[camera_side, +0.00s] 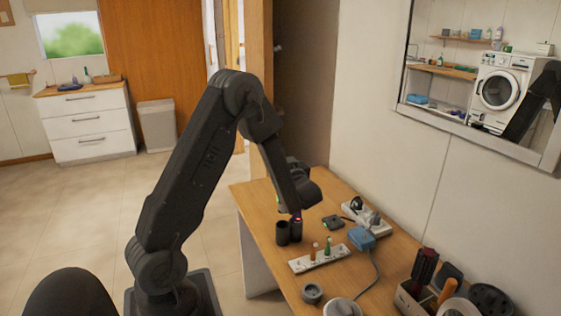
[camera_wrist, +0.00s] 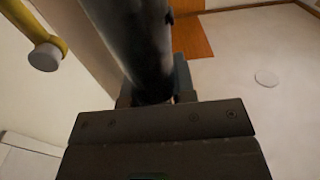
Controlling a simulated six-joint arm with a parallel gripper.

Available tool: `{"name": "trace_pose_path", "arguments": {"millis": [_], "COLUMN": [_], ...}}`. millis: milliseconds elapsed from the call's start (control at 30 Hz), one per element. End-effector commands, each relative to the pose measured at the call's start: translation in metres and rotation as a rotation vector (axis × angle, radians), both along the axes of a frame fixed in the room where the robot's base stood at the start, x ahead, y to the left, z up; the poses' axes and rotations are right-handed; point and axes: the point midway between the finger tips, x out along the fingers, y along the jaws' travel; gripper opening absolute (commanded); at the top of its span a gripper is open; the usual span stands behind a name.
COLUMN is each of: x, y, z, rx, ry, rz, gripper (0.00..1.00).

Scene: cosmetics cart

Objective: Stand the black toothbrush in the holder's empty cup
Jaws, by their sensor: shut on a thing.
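A dark holder with two joined cups stands on the wooden table in the side view; its left cup (camera_side: 282,234) shows an open rim. My gripper (camera_side: 297,208) is above the right cup (camera_side: 296,230), pointing down. In the wrist view a large dark, blurred shaft (camera_wrist: 135,45), apparently the black toothbrush, rises from between the jaws, which are shut on it. Its lower end is hidden by the jaws. In the side view the toothbrush is not clearly separable from my gripper. A small red spot shows just over the right cup; I cannot tell what it belongs to.
A white tray (camera_side: 300,266) with small bottles lies in front of the holder. A blue box (camera_side: 362,238), a power strip (camera_side: 376,222) and a dark flat item (camera_side: 333,222) are to the right. A box of brushes (camera_side: 409,304) fills the near right. A wall borders the table.

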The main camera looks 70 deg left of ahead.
Motion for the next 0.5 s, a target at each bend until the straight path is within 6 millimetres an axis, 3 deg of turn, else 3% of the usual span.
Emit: {"name": "trace_pose_path", "arguments": {"millis": [200, 500], "x": [0.0, 0.0], "y": [0.0, 0.0], "z": [-0.021, -0.037], "rx": [0.001, 0.001], "ry": [0.001, -0.001], "rz": [0.001, 0.001], "gripper": [0.0, 0.0]}}
